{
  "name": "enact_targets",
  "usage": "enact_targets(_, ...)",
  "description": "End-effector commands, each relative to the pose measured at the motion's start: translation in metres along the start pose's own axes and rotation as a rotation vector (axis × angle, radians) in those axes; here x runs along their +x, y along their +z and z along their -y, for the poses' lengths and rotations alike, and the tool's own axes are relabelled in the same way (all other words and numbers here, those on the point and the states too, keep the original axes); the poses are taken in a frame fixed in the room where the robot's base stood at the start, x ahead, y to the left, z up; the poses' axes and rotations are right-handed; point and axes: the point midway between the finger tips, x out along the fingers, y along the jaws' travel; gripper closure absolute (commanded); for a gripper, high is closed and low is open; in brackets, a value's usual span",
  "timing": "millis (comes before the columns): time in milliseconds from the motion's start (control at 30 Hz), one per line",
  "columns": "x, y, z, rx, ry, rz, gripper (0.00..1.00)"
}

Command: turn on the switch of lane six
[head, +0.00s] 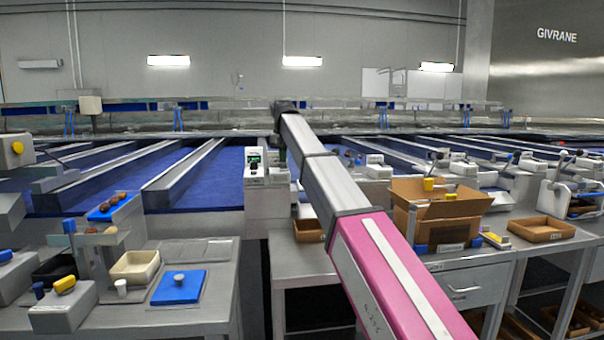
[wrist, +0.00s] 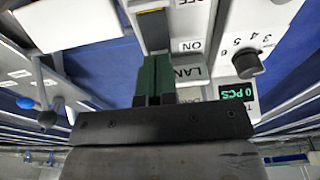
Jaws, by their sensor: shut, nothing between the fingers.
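A white control box (head: 256,177) with a small green display stands at the end of a lane in the head view. A dark switch part (wrist: 153,32) lies beside the ON label. My gripper (wrist: 153,62) is shut and empty, its green fingertips right at this part; I cannot tell whether they touch it.
Blue lanes (head: 225,176) with grey dividers run to either side. A cardboard box (head: 440,215) stands on the right bench. A blue-knobbed lever (wrist: 47,118) shows at the left of the wrist view. The left bench holds a cream tray (head: 135,267) and a blue pad (head: 179,288).

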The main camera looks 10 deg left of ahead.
Motion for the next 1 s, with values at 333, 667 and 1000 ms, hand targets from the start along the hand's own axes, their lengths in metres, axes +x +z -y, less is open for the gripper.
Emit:
enact_targets(333, 0.004, 0.001, 0.000, 0.000, 0.000, 0.000, 1.00)
enact_targets(667, 0.009, 0.002, 0.000, 0.000, 0.000, 0.000, 1.00)
enact_targets(1000, 0.013, 0.002, 0.000, 0.000, 0.000, 0.000, 1.00)
